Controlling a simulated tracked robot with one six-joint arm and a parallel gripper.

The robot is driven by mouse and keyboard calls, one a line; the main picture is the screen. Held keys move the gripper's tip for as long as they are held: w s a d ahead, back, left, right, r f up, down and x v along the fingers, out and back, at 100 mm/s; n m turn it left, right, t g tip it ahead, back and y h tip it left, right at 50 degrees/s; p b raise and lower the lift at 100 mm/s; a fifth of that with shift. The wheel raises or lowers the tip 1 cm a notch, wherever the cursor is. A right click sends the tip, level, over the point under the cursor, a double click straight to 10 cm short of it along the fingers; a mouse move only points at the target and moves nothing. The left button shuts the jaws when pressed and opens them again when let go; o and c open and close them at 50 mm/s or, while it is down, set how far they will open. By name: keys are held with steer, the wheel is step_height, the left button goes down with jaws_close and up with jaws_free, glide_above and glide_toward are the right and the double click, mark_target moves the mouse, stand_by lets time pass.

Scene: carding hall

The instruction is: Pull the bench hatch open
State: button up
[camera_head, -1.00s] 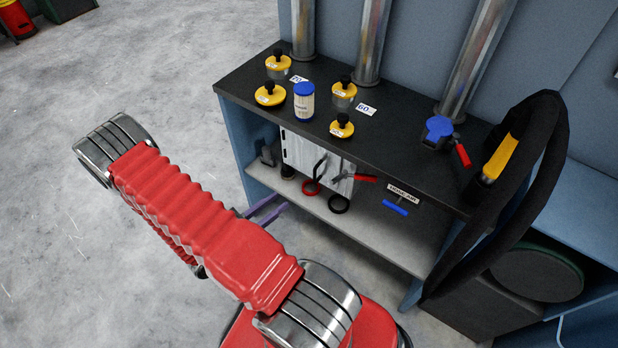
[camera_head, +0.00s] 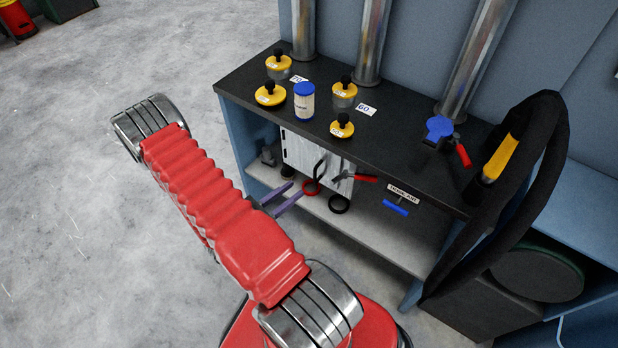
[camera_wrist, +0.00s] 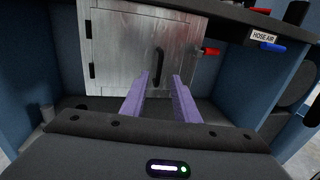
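The bench hatch (camera_head: 299,155) is a pale metal door under the dark bench top, and it looks shut. In the wrist view the hatch (camera_wrist: 120,45) fills the upper middle, with hinges on its left edge and a dark curved handle (camera_wrist: 159,64) right of its middle. My gripper (camera_wrist: 161,79) has two purple fingers, spread apart with nothing between them. The fingers point at the hatch, with the handle seen between and beyond their tips. In the head view my gripper (camera_head: 283,193) is in front of the hatch's lower part, short of the handle (camera_head: 320,168).
A red-handled valve (camera_head: 360,178) sits right beside the hatch. A blue hose-air valve (camera_head: 396,207) is further right. Yellow-lidded jars and a blue-capped tub (camera_head: 304,103) stand on the bench top (camera_head: 395,130). A black hose (camera_head: 553,150) hangs at right.

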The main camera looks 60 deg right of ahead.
mark_target(314, 175)
steer(key=shift+x, duration=3.95)
steer(key=shift+c, duration=0.3)
jaws_close()
